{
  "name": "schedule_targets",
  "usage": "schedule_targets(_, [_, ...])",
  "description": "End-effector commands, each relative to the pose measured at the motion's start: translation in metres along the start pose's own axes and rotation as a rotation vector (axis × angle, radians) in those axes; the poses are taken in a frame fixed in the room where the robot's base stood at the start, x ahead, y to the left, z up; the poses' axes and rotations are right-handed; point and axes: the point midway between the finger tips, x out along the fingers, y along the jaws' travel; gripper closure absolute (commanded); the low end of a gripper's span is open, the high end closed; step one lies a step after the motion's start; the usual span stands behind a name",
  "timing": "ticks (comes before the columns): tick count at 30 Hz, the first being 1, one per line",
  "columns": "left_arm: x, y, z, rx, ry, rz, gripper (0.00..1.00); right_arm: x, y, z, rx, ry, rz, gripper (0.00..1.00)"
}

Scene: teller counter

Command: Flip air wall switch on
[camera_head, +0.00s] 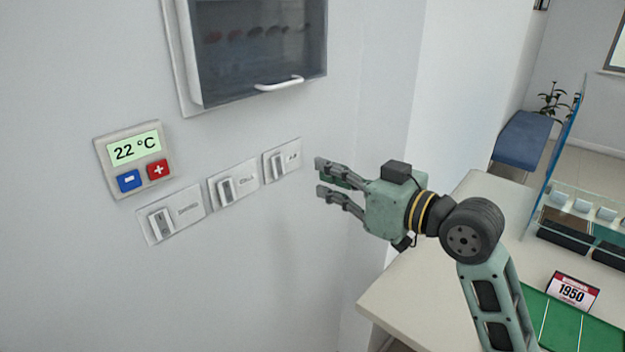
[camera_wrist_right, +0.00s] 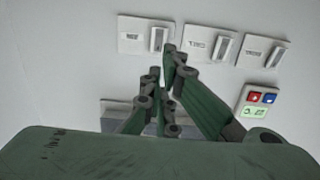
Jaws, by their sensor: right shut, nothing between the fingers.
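Three white wall switches with grey-edged rockers sit in a slanting row on the grey wall. The rightmost, its small label seeming to read AIR (camera_head: 282,160), is nearest my right gripper (camera_head: 321,178). It also shows as the leftmost switch in the wrist view (camera_wrist_right: 134,37). The middle switch (camera_head: 234,185) and left switch (camera_head: 171,214) have labels too blurred to read surely. My right gripper is shut and empty, to the right of the AIR switch and apart from it in the head view. I cannot tell the rocker's on or off position. My left gripper is not in view.
A thermostat (camera_head: 134,160) reading 22 °C, with blue and red buttons, is left of the switches. A glass-fronted wall cabinet (camera_head: 255,45) hangs above them. The wall below the switches is clear.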

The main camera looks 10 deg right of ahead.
Motion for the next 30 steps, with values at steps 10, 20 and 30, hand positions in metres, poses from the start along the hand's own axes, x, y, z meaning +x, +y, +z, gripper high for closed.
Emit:
schedule_targets(10, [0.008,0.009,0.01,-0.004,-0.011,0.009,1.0,-0.024,0.0,0.0,0.001,-0.001,-0.001,1.0])
schedule_targets(20, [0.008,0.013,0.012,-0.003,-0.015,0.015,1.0,-0.019,0.008,0.01,0.022,-0.012,0.014,1.0])
schedule_targets(30, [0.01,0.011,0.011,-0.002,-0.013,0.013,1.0,0.02,0.102,0.197,0.269,-0.211,0.248,1.0])
